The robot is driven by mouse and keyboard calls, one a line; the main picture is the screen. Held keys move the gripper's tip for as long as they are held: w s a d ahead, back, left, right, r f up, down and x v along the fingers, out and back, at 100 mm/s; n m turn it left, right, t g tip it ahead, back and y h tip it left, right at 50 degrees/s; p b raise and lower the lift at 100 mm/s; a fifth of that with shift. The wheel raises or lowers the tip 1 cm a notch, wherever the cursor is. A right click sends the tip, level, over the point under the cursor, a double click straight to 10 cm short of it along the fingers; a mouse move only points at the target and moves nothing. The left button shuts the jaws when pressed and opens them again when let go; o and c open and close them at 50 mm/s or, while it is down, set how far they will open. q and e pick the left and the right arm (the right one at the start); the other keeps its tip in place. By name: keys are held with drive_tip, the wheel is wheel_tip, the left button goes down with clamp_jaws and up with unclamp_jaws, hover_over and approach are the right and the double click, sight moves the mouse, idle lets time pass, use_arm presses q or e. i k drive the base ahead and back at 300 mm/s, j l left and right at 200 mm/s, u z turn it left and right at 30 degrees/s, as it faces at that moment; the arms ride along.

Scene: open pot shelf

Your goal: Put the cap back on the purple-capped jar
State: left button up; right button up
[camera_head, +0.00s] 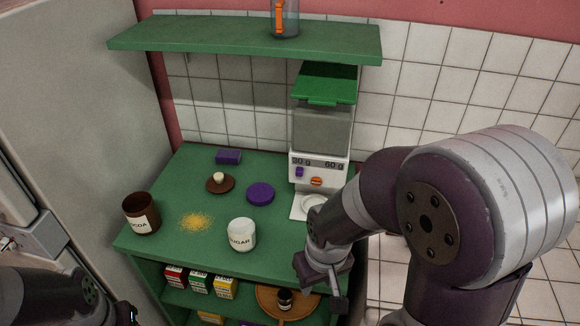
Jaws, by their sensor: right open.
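A round purple cap (261,194) lies flat on the green counter. The open white jar labelled SUGAR (241,236) stands upright in front of it, apart from it and with no cap on. An open brown jar labelled COCOA (140,214) stands at the left, and a brown lid with a pale knob (219,183) lies between them, further back. My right gripper (322,284) is open and empty at the counter's front right edge, to the right of the sugar jar. My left gripper (127,313) is low at the bottom left, partly cut off; its jaws are unclear.
A white dispenser (321,166) with a green top stands at the back right, a small dish at its base. A purple block (228,157) lies at the back. Yellow powder (195,221) is spilled between the jars. A green shelf (240,37) hangs above; boxes (199,283) stand below.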

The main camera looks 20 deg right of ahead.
sight(239, 219)
drive_tip(key=i+j+z, duration=0.8)
drive_tip(key=j+z, duration=0.2)
drive_tip(key=j, duration=0.25)
